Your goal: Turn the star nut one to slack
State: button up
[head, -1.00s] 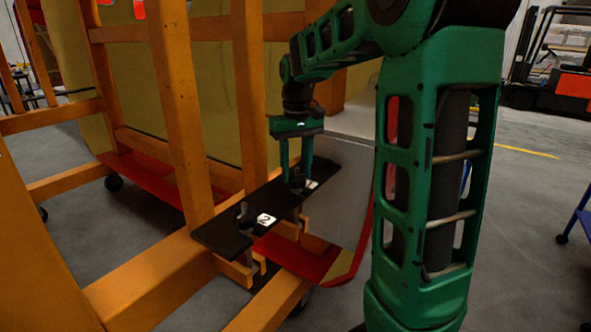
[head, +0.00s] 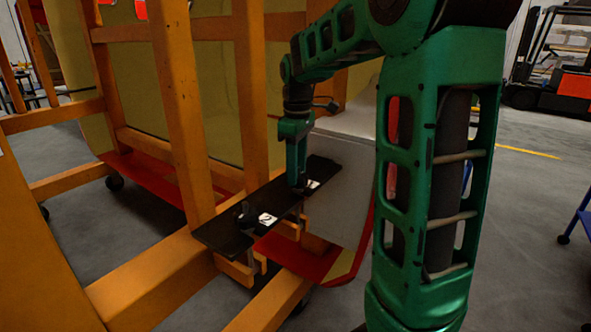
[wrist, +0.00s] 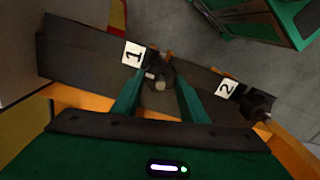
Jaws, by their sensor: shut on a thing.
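Star nut one is a dark knob with a pale bolt end (wrist: 158,76), beside the label "1" (wrist: 133,53) on the black plate (wrist: 80,52). My gripper (wrist: 157,84) is shut on this nut, one finger on each side of it in the wrist view. In the head view my gripper (head: 297,184) points straight down at the far end of the black plate (head: 225,236), and its fingers hide the nut. Star nut two (head: 246,213) stands near the plate's near end beside its label "2" (head: 267,219); it also shows in the wrist view (wrist: 257,103).
An orange frame (head: 178,110) with posts and beams stands to the left and under the plate. A grey panel with a red edge (head: 340,190) is just behind the plate. Open grey floor (head: 520,220) lies to the right, with a forklift (head: 560,80) far back.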

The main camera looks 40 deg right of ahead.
jog(key=shift+d, duration=0.2)
dwell(0.4)
jog(key=o, duration=1)
jog(key=shift+w, duration=0.1)
jog(key=shift+o, duration=0.2)
jog(key=shift+n, duration=0.3)
notch_tip(320, 180, up, 11)
jog(key=shift+f, duration=0.15)
jog(key=s+a+f+m, duration=0.1)
jog(key=s+f+m, duration=0.5)
jog(key=s, duration=0.8)
jog(key=s+a+f+m, duration=0.1)
jog(key=s+f+m, duration=0.6)
jog(key=s+f, duration=0.5)
jog(key=shift+s+a+f, duration=0.2)
jog(key=shift+s+a, duration=0.05)
jog(key=shift+s, duration=0.9)
